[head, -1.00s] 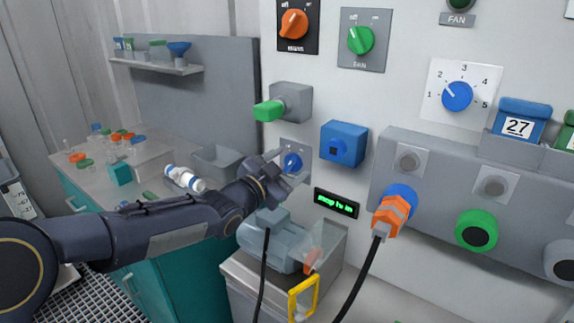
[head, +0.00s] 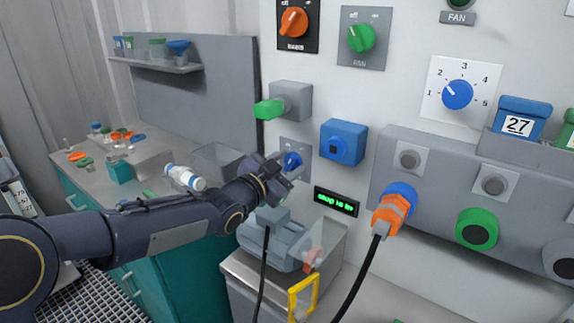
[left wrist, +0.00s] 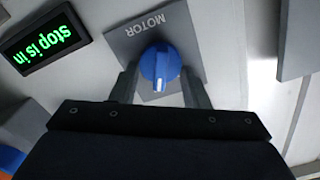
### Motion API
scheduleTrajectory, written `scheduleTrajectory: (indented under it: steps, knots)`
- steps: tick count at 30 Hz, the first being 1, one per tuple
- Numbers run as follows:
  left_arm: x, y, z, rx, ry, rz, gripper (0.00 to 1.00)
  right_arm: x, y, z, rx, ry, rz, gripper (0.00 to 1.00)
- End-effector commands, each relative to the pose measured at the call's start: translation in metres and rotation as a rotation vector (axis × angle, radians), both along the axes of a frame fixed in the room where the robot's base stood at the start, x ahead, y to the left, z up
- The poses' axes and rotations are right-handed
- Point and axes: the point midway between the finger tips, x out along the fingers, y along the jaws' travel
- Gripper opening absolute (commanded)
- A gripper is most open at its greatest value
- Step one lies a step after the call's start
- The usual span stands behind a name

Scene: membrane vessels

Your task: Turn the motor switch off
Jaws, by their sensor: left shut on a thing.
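The motor switch is a blue round knob (left wrist: 160,62) with a pale pointer mark, on a grey plate labelled MOTOR (left wrist: 125,42). In the left wrist view the label appears upside down, and the pointer mark faces away from it. Any position markings at the pointer's end are hidden. In the head view the knob (head: 292,160) shows partly behind my left gripper (head: 283,172). My left gripper (left wrist: 161,86) is shut on the knob, one finger on each side. My right gripper is not in view.
A display with green text (left wrist: 38,52) reading "stop is in" sits beside the plate. A blue box (head: 343,143) is right of the switch, and a grey box with a green handle (head: 270,109) is above it. A motor unit (head: 275,238) stands below on a bench.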

Motion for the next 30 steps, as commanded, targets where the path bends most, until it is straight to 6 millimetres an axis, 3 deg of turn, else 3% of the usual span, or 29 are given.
scheduleTrajectory:
  steps: [30]
  knots:
    - [0.003, 0.005, -0.002, -0.680, 0.495, 0.002, 0.19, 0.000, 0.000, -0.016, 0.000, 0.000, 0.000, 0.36]
